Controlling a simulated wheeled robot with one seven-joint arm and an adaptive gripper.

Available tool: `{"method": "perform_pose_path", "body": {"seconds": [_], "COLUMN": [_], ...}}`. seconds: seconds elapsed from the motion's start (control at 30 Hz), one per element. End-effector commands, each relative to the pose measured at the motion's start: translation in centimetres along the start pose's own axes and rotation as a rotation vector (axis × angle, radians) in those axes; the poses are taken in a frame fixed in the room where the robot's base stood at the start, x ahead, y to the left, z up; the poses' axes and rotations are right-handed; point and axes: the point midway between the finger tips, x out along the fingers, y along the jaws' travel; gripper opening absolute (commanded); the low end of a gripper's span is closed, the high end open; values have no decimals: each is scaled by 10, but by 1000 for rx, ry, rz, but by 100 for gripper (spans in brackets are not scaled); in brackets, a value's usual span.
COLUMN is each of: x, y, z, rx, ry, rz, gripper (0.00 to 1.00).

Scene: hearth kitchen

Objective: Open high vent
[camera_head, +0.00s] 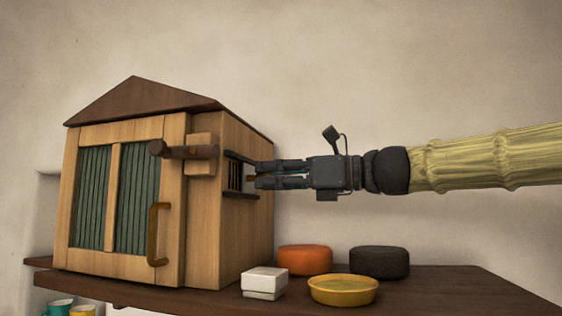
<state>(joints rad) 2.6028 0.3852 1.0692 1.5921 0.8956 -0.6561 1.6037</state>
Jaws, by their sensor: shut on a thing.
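A small wooden house-shaped cabinet stands on the shelf, and the high vent (235,176) is in the upper part of its right side wall. The vent shows dark upright slots between two dark horizontal rails. My gripper (259,174) reaches in level from the right, with its fingertips at the vent. It is shut on a small brown part at the vent, which looks like the vent's handle; the fingers hide most of it. Dark slots show to the left of the fingertips. How far the vent's cover extends behind the fingers I cannot tell.
The cabinet's front door (120,200) has a curved handle (156,235) and a wooden latch bar (183,150). On the shelf (440,292) below my arm are a white box (264,283), a yellow bowl (343,295), an orange round (304,260) and a dark round (379,262).

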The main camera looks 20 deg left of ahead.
Motion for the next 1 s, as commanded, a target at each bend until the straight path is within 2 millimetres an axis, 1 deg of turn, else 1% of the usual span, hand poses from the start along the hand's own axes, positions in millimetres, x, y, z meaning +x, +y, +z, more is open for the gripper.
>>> {"method": "perform_pose_path", "body": {"seconds": [0.03,0.17,0.47,0.5,0.6,0.9,1.0], "x": [2,1,0,0,-1,-2,-6], "y": [-3,-8,-9,-10,-10,-10,-10], "z": [4,2,2,2,2,1,1], "rx": [0,-2,-3,-3,-2,-2,-2], "ry": [-1,-1,-3,-3,-2,-1,-1], "rz": [2,1,-3,-3,-4,-4,-3], "gripper": [0,0,0,31,46,46,46]}}
